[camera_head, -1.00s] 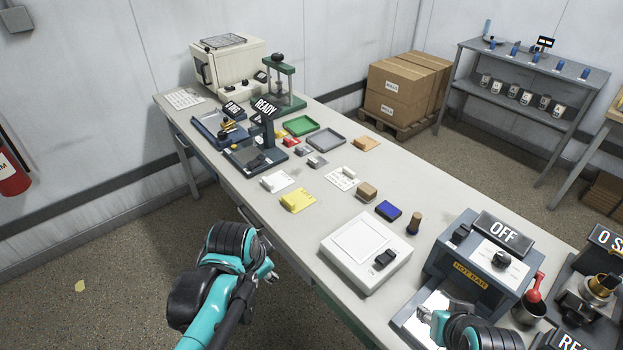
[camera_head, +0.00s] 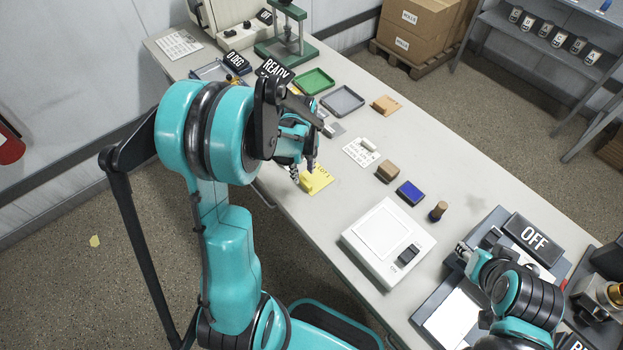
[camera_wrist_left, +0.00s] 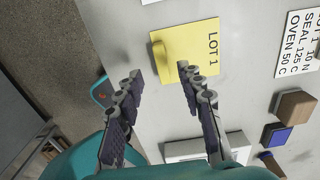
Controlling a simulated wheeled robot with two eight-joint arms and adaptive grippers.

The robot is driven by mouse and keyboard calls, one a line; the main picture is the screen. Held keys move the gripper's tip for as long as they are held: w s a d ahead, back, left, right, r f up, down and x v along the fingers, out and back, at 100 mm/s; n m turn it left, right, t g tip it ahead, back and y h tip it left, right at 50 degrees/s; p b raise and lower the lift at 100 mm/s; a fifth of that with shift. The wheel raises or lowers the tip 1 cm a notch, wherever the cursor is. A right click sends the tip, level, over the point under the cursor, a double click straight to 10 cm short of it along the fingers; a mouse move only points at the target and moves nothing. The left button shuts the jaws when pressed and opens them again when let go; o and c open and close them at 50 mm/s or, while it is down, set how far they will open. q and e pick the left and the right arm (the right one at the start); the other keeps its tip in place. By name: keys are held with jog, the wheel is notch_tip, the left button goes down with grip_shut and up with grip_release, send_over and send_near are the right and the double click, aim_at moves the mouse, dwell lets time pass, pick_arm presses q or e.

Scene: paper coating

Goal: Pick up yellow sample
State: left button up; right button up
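The yellow sample (camera_head: 321,182) lies flat on the table near its left edge. In the left wrist view it is a yellow card (camera_wrist_left: 205,58) marked "LOT 1", with a raised yellow grip (camera_wrist_left: 165,55) along one side. My left gripper (camera_head: 303,175) is over the sample, pointing down. In the left wrist view its two fingers (camera_wrist_left: 160,76) are apart with nothing between them, and the sample lies just beyond the tips. I cannot tell the exact height gap. My right gripper (camera_head: 468,254) is near the "OFF" machine; its finger opening is unclear.
A white printed card (camera_head: 356,153), a wooden block (camera_head: 387,172), a blue pad (camera_head: 410,193) and a white device (camera_head: 388,245) stand right of the sample. Green (camera_head: 312,81) and grey (camera_head: 343,101) trays lie farther back. Bare table surrounds most of the sample.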

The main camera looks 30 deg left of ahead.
aim_at(305, 181)
pick_arm(q)
jog(key=f+b, duration=0.1)
jog(key=f, duration=0.3)
jog(key=shift+d+f, duration=0.2)
grip_shut()
jog(key=shift+r, duration=0.15)
